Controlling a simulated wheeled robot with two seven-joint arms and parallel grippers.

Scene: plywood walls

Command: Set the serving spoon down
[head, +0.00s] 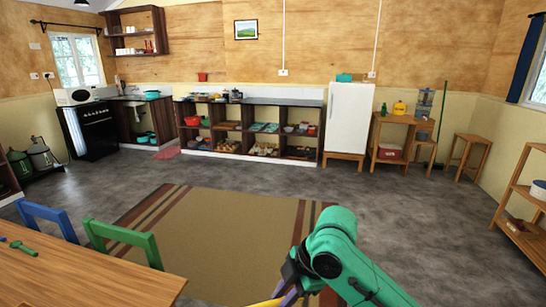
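My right arm, green with a dark wrist, comes in from the lower right. Its gripper (288,296) is at the bottom edge, mostly cut off and hidden by the wrist. A purple piece and a yellow piece (264,303) show there; I cannot tell whether the yellow piece is a held object or part of the gripper. A small green elongated item (23,248) lies on the wooden table (85,275) at the lower left; it may be a spoon, but it is too small to be sure. My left gripper is not in view.
A blue chair (48,218) and a green chair (122,240) stand at the table's far side. A striped brown rug (215,235) covers open floor ahead. Low shelves (250,130), a white fridge (349,118) and a wooden stand (397,138) line the back wall. A shelf (525,195) stands right.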

